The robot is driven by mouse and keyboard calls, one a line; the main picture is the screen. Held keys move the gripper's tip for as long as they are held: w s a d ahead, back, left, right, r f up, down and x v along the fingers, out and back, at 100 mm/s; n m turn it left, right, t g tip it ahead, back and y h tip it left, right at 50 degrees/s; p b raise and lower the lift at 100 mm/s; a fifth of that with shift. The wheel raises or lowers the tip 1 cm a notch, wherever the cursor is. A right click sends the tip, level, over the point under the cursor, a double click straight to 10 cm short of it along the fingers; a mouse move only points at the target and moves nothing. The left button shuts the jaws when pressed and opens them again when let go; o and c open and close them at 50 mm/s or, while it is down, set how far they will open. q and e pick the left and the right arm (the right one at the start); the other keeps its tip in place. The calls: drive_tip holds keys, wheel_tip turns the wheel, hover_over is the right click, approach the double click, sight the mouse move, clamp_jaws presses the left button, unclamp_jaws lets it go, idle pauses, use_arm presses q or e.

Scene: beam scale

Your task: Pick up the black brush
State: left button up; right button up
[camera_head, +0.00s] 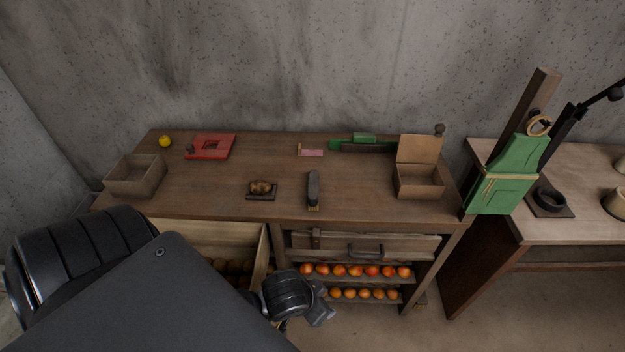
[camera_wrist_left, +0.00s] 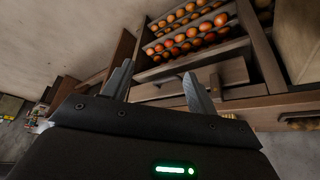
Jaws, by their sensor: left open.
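The black brush (camera_head: 313,187) appears to be the dark, narrow item with a pale end that lies near the front middle of the wooden workbench (camera_head: 210,200). My left gripper (camera_head: 322,305) is low in front of the bench, below the brush and well apart from it. In the left wrist view its two grey fingers (camera_wrist_left: 158,72) are spread with nothing between them, and the brush does not show there. My right gripper is not in view.
An open drawer (camera_head: 265,250) juts out beside my left arm. Shelves of orange fruit (camera_head: 355,270) are under the bench. On top are a potato on a small dark board (camera_head: 262,195), an open box (camera_head: 418,186), a tray (camera_head: 136,180) and a red item (camera_head: 222,153).

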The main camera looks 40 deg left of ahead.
use_arm(q)
drive_tip(key=w+d+r+t+h, duration=0.1)
drive_tip(key=w+d+r, duration=0.15)
drive_tip(key=w, duration=0.65)
drive_tip(key=w+d+r+t+h, duration=0.15)
drive_tip(key=w+d, duration=0.25)
drive_tip(key=w, duration=0.6)
drive_tip(key=n+g+y, duration=0.4)
drive_tip(key=n+y, duration=0.2)
drive_tip(key=n, duration=0.3)
approach(313, 184)
drive_tip(key=shift+w+d+f, duration=0.1)
drive_tip(key=shift+d+f, duration=0.05)
drive_tip(key=shift+d, duration=0.3)
drive_tip(key=shift+a+n, duration=0.3)
drive_tip(key=shift+a+g, duration=0.1)
drive_tip(key=shift+g, duration=0.15)
drive_tip(key=b+x, duration=0.3)
drive_tip(key=x, duration=0.1)
drive_tip(key=shift+f, duration=0.4)
drive_tip(key=shift+w+a+f+b, duration=0.25)
drive_tip(key=shift+w+f+b, duration=0.05)
